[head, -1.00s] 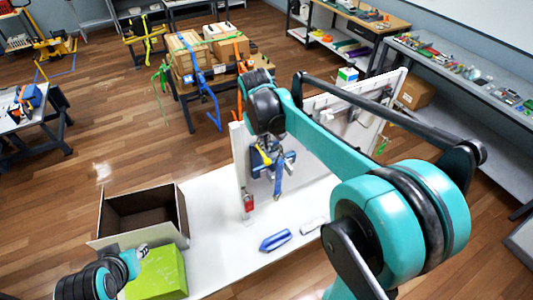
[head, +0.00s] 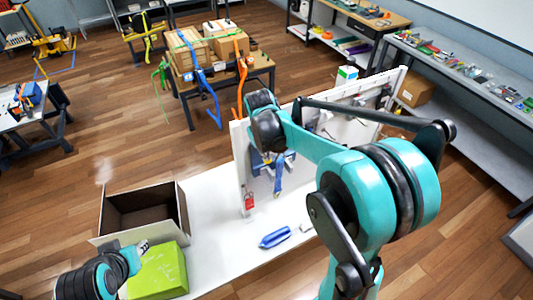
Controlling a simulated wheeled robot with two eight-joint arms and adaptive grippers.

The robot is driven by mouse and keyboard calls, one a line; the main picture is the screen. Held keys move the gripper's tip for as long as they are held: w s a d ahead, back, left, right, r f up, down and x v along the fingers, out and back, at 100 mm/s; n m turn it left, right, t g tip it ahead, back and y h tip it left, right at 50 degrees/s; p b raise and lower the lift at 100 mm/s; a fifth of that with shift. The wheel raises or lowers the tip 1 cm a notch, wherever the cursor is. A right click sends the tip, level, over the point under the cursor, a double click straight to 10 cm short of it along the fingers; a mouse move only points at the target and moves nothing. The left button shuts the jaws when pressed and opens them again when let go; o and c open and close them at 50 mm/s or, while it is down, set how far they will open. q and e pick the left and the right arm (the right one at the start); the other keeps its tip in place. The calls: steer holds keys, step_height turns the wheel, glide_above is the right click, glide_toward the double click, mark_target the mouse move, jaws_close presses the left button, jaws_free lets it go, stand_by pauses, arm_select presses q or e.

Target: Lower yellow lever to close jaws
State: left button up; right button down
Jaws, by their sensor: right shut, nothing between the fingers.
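The upright white panel (head: 238,160) stands on the white table. A blue clamp-like device (head: 256,161) with a hanging blue strap (head: 279,178) is mounted on its face. The yellow lever on this device cannot be made out now; my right wrist covers that spot. My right gripper (head: 267,152) is at the device, shut with nothing in it and mostly hidden by its own wrist. Whether it touches the lever cannot be seen. My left gripper (head: 143,247) is low at the left, by the green box; its finger state is unclear.
An open brown box (head: 145,212) and a green box (head: 158,270) stand at the table's left. A red padlock-like item (head: 249,201) hangs low on the panel. A blue bottle-like object (head: 275,237) lies on the table. The table between box and panel is clear.

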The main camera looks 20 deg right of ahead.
steer(key=shift+s+f+t+b, duration=0.25)
steer(key=shift+t+b, duration=0.05)
steer(key=shift+f, duration=0.15)
step_height(320, 180, down, 13)
steer(key=w+m+t+b, duration=0.1)
steer(key=w+t+b, duration=0.1)
steer(key=t+b, duration=1)
steer(key=shift+w+b, duration=0.3)
steer(key=shift+b, duration=5.6)
steer(key=shift+s+a, duration=0.1)
steer(key=shift+s, duration=0.05)
